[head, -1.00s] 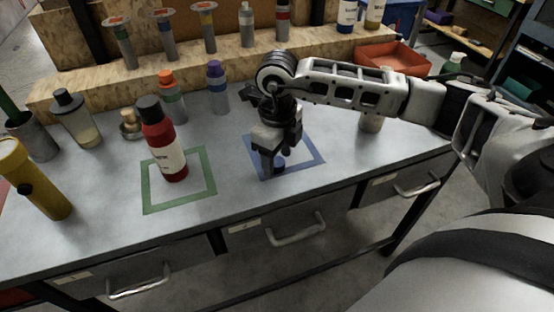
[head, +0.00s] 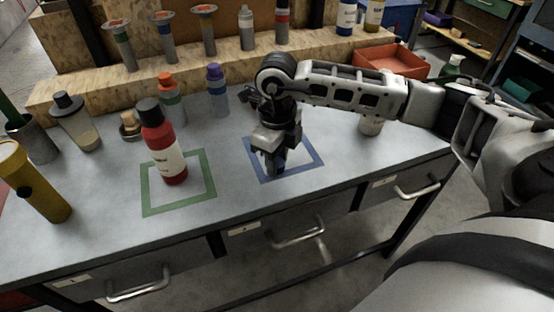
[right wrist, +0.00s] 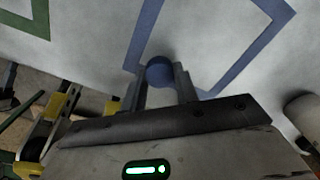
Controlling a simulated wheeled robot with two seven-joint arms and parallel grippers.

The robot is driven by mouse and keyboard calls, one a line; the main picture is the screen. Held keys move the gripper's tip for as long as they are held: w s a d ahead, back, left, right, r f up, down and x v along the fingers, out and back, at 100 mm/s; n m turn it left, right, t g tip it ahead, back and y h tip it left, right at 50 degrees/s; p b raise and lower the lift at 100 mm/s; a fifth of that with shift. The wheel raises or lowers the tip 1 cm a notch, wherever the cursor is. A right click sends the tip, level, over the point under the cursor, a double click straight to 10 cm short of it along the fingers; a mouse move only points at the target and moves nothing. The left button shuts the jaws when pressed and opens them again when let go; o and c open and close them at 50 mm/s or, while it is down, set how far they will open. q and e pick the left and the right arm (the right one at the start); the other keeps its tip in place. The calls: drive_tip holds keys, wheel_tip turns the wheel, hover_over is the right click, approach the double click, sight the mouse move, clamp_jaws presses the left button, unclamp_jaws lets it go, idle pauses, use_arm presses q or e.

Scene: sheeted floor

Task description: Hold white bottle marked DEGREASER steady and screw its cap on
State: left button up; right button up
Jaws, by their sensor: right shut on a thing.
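My right gripper (head: 274,166) points down over the blue-taped square and is shut on a small round blue cap (right wrist: 160,72), seen between its fingers in the right wrist view. The cap is at or close to the tabletop; I cannot tell if it touches. A white bottle (head: 371,124) stands to the right of the taped square, its top hidden behind my right arm. A pale cylinder, likely the same bottle, shows at the right edge of the right wrist view (right wrist: 306,113). I cannot read DEGREASER anywhere. My left gripper is not in view.
A red bottle with a black cap (head: 163,148) stands in the green-taped square (head: 205,180). An orange bin (head: 392,60) is at the back right. The front middle is clear.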

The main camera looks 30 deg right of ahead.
wheel_tip(320, 180, up, 2)
drive_tip(key=shift+r, duration=0.15)
drive_tip(key=s+a+r+b, duration=0.1)
drive_tip(key=s+a+r, duration=0.3)
drive_tip(key=s+r, duration=0.6)
drive_tip(key=s, duration=0.3)
drive_tip(key=shift+s+b, duration=0.25)
drive_tip(key=shift+b, duration=0.15)
drive_tip(key=shift+w, duration=0.1)
drive_tip(key=w+a+f+n, duration=0.1)
drive_tip(key=w+f+n, duration=0.1)
drive_tip(key=n, duration=0.7)
drive_tip(key=w+a+f+n, duration=0.1)
drive_tip(key=w+n, duration=0.3)
drive_tip(key=n, duration=0.6)
drive_tip(key=w+a+f+n, duration=0.1)
drive_tip(key=w+f+n, duration=0.2)
drive_tip(key=n, duration=0.6)
drive_tip(key=shift+w+f+n, duration=0.3)
drive_tip(key=shift+w+f, duration=0.05)
drive_tip(key=shift+f, duration=0.15)
drive_tip(key=shift+w+f+n, duration=0.15)
drive_tip(key=shift+f+n, duration=0.05)
drive_tip(key=shift+n, duration=0.4)
drive_tip(key=shift+w+f+n, duration=0.15)
drive_tip(key=shift+n, duration=0.45)
